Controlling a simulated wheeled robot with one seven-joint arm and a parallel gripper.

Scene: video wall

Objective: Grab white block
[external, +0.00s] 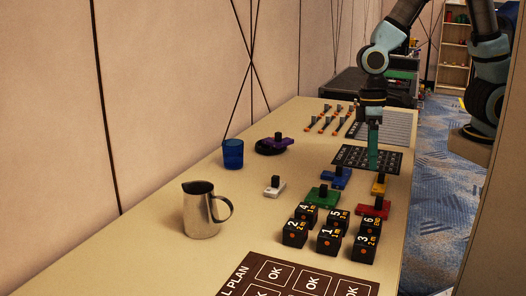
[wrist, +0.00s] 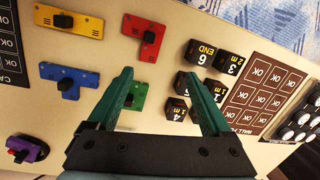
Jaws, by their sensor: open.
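The white block (external: 275,187), a small piece with a black knob on top, lies on the table between the metal pitcher and the green block. I do not see it in the wrist view, where my gripper's body covers the lower middle. My gripper (external: 374,162) points down over the table, to the right of and farther back than the white block. In the wrist view my gripper (wrist: 157,76) is open, its two green fingers apart with nothing held between them.
Green (external: 323,196), blue (external: 336,178), red (external: 372,209) and yellow (external: 379,185) blocks lie nearby. Several black numbered cubes (external: 330,240) stand in front. The pitcher (external: 201,210), a blue cup (external: 233,153) and a purple block (external: 277,142) stand toward the wall.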

